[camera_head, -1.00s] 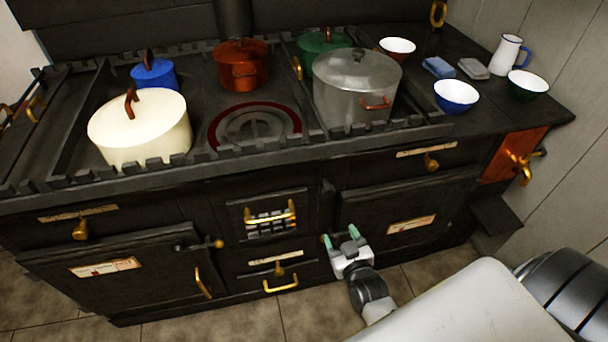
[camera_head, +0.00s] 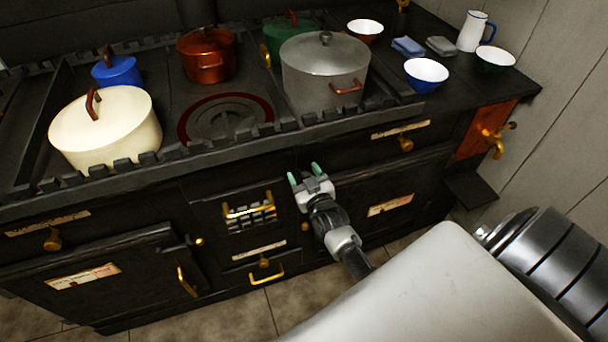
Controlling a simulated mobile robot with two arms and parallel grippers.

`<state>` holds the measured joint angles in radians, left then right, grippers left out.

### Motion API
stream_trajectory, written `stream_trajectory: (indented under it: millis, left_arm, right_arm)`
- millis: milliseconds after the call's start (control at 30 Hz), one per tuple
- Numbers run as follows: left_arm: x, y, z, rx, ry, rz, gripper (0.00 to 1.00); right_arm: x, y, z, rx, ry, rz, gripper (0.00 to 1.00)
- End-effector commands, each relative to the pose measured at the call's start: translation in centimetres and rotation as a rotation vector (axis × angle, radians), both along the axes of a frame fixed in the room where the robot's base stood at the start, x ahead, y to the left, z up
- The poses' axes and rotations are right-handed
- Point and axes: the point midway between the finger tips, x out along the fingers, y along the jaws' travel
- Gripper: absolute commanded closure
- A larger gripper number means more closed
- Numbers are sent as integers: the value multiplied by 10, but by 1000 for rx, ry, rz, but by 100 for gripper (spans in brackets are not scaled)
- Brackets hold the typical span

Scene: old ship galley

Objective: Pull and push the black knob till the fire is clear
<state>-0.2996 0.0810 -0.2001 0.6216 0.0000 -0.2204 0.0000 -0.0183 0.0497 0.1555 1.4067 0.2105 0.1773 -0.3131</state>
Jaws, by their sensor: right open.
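The black range (camera_head: 215,165) fills the view. I cannot clearly make out a black knob; the dark front just right of the grate is partly covered by my right gripper. My right gripper (camera_head: 304,173) is open and empty, its two green-tipped fingers pointing up and toward the range front, below the top rail. I cannot tell whether it touches the range. My left gripper is not in view.
A cream pot (camera_head: 110,130), a blue pot (camera_head: 118,73), a red pot (camera_head: 207,58), a green pot (camera_head: 285,30) and a large grey pot (camera_head: 322,78) stand on top. A brass tap (camera_head: 497,138) juts out at right. Tiled floor lies below.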

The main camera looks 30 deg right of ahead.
Motion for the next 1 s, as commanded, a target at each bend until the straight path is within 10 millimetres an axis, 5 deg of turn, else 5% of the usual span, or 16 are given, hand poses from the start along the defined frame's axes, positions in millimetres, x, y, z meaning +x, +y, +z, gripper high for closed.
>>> stream_trajectory:
  millis: [267, 667, 833, 1000]
  left_arm:
    - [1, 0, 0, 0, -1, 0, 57]
    - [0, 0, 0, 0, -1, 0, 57]
    - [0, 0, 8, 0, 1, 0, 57]
    - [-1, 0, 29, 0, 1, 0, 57]
  right_arm:
    - [1, 0, 0, -1, 1, 0, 40]
    - [1, 0, 0, 0, 1, 1, 100]
    - [-8, 2, 2, 1, 4, 0, 100]
    - [-42, 10, 3, 0, 9, 2, 100]
